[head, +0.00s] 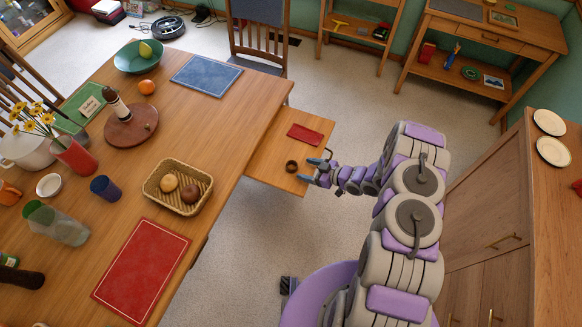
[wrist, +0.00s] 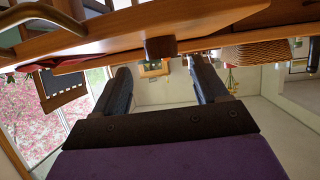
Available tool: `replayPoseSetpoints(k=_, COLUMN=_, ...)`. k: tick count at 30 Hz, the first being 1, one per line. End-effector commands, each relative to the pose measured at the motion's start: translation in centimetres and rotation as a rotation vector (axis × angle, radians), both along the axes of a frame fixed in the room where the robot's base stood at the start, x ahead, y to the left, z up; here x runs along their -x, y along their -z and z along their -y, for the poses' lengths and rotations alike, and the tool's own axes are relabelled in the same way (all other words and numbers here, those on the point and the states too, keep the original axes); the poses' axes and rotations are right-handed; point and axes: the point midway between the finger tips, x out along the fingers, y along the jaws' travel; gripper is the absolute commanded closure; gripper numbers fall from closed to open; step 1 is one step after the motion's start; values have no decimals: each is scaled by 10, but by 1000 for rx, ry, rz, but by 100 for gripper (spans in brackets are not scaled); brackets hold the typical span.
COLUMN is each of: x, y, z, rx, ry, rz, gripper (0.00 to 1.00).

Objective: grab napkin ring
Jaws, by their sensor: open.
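In the wrist view the ring (wrist: 160,47) shows as a dark brown block against the wooden surface, centred beyond the open fingers (wrist: 162,72). Nothing is between the fingers. A gap remains between ring and fingertips.
A chair (head: 258,40) is behind; a wooden cabinet (head: 490,215) is right. Floor between is clear.

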Motion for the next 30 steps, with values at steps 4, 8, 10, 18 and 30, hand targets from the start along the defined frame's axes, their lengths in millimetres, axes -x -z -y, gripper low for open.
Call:
replayPoseSetpoints(k=4, x=-3, y=4, z=-8, rx=-1, ry=0, rz=-2, gripper=27)
replayPoseSetpoints(k=8, x=-5, y=7, z=-14, rx=-1, ry=-1, rz=-2, gripper=27)
replayPoseSetpoints(k=10, x=-7, y=9, z=-20, rx=-1, ry=-2, rz=-2, gripper=27)
replayPoseSetpoints(k=18, x=-19, y=22, z=-49, rx=1, ry=-3, rz=-1, gripper=27)
replayPoseSetpoints(k=30, x=-23, y=23, z=-53, rx=-1, ry=0, rz=0, gripper=30)
